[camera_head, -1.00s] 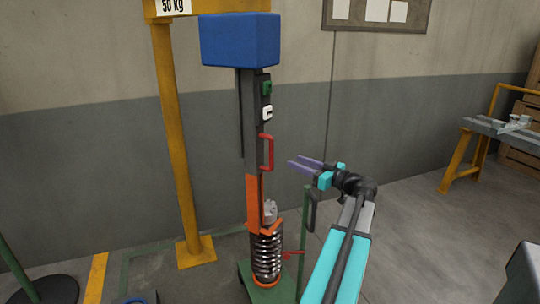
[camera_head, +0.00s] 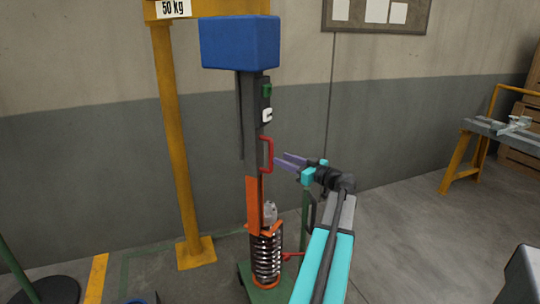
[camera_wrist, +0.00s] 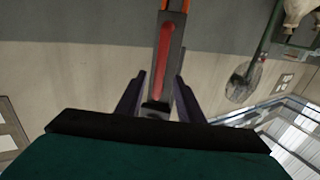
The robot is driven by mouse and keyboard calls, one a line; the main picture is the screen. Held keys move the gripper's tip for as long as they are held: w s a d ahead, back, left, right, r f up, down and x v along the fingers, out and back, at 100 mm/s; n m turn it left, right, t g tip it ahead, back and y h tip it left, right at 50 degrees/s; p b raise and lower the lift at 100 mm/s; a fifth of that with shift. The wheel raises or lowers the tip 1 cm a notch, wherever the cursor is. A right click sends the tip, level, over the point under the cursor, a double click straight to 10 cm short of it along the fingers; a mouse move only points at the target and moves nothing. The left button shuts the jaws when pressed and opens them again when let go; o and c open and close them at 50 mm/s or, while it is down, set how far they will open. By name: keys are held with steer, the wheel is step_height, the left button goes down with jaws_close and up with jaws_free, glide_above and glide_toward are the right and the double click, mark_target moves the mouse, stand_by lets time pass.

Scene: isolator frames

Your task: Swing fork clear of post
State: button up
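A dark upright post (camera_head: 250,110) stands under a blue box-shaped head (camera_head: 240,42), with an orange lower section (camera_head: 253,203). A red D-shaped handle (camera_head: 270,153) sticks out from its right side at mid height. My gripper (camera_head: 282,161) is just right of the handle, fingers pointing left at it. In the wrist view the red handle (camera_wrist: 163,60) lies lengthwise in line with the gap between the two open fingers (camera_wrist: 160,97). I cannot tell whether the fingertips reach past it. I cannot tell for sure which part is the fork.
A coil spring (camera_head: 267,258) stands at the post's foot on a green base, with a small red lever (camera_head: 292,255) beside it. A thin green upright (camera_head: 304,215) stands close under my gripper. A yellow column (camera_head: 176,150) is left. Floor at right is mostly open.

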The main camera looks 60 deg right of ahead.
mark_target(270, 156)
steer(key=w, duration=0.5)
steer(key=w+d+p, duration=0.1)
steer(key=w, duration=0.1)
steer(key=shift+w+d, duration=0.1)
steer(key=shift+w, duration=0.05)
jaws_close()
steer(key=shift+a, duration=0.45)
steer(key=shift+d, duration=0.25)
